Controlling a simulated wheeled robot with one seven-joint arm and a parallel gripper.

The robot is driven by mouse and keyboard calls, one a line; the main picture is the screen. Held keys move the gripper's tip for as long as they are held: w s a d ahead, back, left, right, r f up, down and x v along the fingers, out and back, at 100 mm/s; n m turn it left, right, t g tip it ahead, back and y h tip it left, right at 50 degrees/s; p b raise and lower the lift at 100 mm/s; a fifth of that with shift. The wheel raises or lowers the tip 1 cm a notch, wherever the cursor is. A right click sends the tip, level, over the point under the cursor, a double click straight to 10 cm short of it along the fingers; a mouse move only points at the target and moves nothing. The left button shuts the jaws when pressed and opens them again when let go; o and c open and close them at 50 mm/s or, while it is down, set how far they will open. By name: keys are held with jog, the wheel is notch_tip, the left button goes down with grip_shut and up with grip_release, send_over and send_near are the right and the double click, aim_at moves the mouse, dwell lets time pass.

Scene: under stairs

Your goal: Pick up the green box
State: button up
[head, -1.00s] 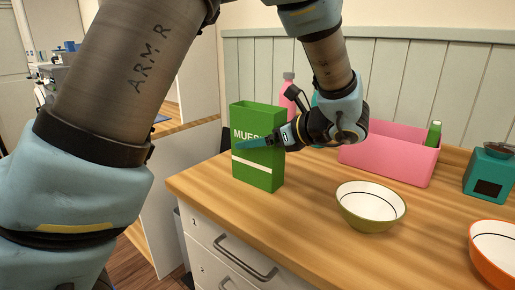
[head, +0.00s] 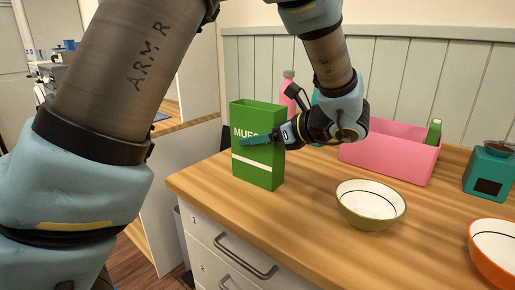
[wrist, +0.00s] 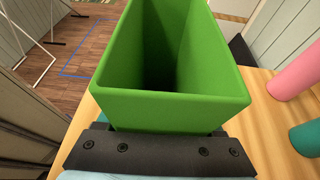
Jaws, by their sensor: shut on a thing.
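The green box (head: 257,168), a tall open-topped muesli carton with white lettering and a white stripe, stands upright near the left end of the wooden counter. My gripper (head: 264,140) reaches it from the right at its upper half and is shut on it, with one teal finger across the front face. The far finger is hidden behind the box. In the wrist view the green box (wrist: 175,108) fills the middle, its open top and dark inside showing. I cannot tell any gap between its base and the counter.
An olive-rimmed bowl (head: 370,217) stands right of the box, and an orange bowl (head: 494,250) is at the right edge. A pink bin (head: 390,162) holding a green bottle (head: 433,132) and a pink bottle (head: 288,84) stand behind. The counter (head: 300,215) is clear in front.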

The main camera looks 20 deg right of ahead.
jog(key=shift+r, duration=0.15)
notch_tip(320, 180, up, 18)
jog(key=shift+f+b, duration=0.2)
jog(key=shift+b, duration=0.15)
dwell(1.0)
dwell(0.3)
jog(key=o, duration=0.9)
grip_shut()
